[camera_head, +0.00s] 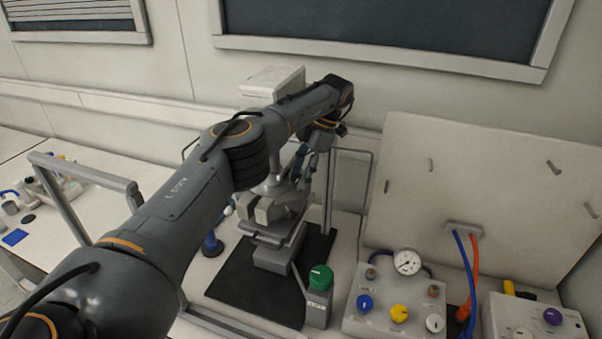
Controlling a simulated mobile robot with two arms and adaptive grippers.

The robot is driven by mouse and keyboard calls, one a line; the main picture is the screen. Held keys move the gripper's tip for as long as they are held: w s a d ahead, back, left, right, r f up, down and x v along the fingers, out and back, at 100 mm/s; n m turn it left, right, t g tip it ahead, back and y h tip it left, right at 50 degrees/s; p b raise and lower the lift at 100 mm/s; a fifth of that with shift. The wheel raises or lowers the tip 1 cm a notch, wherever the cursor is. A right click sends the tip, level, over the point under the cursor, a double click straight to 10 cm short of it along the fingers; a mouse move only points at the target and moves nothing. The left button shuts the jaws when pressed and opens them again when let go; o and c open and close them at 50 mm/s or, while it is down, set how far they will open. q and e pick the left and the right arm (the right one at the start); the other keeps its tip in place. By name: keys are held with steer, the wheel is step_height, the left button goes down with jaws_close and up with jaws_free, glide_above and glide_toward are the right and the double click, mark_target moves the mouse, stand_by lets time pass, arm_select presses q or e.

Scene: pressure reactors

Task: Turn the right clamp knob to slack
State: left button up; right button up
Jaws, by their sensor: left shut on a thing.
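My left arm comes in from the left and reaches across to the reactor stand. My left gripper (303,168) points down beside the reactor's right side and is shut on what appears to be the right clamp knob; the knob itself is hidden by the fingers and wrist. The reactor (274,212) is a grey metal body on a dark mat (238,288), with a pale box-shaped head (272,82) behind my arm. My right gripper is not in view.
To the right is a control box (385,318) with a gauge (407,262) and coloured knobs. A large pale panel (490,190) with blue and orange hoses leans behind. A grey rail frame (85,172) stands left.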

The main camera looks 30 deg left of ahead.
mark_target(300, 177)
arm_select(q)
steer(key=shift+n, duration=0.5)
steer(key=o, duration=1.2)
steer(key=shift+c, duration=0.2)
steer(key=shift+r, duration=0.1)
steer(key=shift+r, duration=0.4)
step_height(300, 177, up, 9)
